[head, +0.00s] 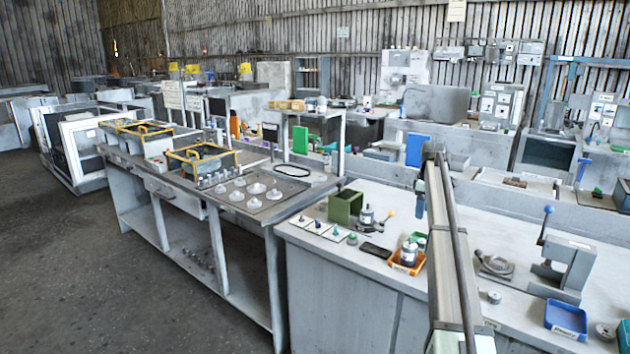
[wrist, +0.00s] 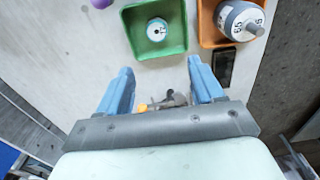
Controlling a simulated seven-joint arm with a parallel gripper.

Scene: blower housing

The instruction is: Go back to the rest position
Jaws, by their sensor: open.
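My gripper (wrist: 160,72) shows in the wrist view with its two blue fingers spread wide. Nothing is held between them. A small dark tool with an orange end (wrist: 165,102) shows between the fingers, below them; whether it touches them cannot be told. In the head view my arm rises over the right bench, and a blue finger (head: 420,207) shows beside it; the rest of the gripper is hidden there.
A lever press (head: 565,265) and blue tray (head: 567,318) stand at right. The floor at left is clear.

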